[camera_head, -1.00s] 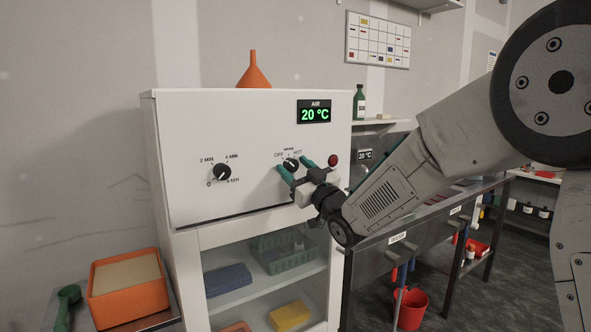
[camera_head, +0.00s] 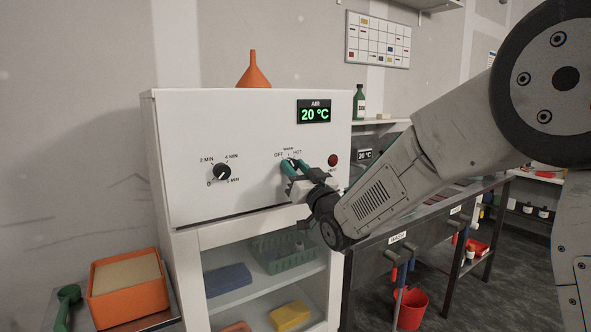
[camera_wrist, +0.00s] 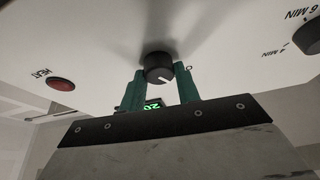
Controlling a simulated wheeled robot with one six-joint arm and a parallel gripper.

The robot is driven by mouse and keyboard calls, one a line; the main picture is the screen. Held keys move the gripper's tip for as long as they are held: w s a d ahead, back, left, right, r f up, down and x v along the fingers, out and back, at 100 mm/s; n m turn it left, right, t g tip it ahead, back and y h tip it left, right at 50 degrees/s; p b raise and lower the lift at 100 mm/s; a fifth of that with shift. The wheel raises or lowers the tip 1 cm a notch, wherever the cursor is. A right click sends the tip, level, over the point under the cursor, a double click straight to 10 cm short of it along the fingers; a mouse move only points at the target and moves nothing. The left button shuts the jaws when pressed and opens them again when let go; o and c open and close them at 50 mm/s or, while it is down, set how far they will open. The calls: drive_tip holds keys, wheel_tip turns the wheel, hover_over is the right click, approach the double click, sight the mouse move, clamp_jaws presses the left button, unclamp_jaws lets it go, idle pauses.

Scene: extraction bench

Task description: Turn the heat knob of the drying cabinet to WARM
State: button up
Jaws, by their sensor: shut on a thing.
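The drying cabinet (camera_head: 245,130) is white, with OFF, WARM and HOT printed around its heat knob. My gripper (camera_head: 294,166) is at the panel with its green fingers closed around this knob, which they mostly hide in the head view. In the wrist view the dark heat knob (camera_wrist: 158,67) sits between the two fingertips of my gripper (camera_wrist: 160,82), one on each side. A short white pointer mark shows on the knob's face; I cannot tell which setting it points at. The display (camera_head: 314,112) reads 20 °C.
A timer knob (camera_head: 222,172) is to the left on the panel. A red button (camera_head: 333,160) is close to the right of my gripper. An orange funnel (camera_head: 253,73) stands on the cabinet top. An orange tray (camera_head: 128,302) is at lower left.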

drive_tip(key=m+h, duration=0.1)
drive_tip(key=m, duration=0.3)
drive_tip(key=m+t+h, duration=0.1)
drive_tip(key=m+h, duration=0.1)
drive_tip(key=m, duration=0.2)
drive_tip(key=shift+a+h, duration=0.1)
drive_tip(key=shift+h, duration=0.2)
drive_tip(key=shift+m, duration=0.3)
drive_tip(key=o, duration=1)
drive_tip(key=v, duration=0.8)
drive_tip(key=shift+a, duration=0.1)
drive_tip(key=shift+f, duration=0.1)
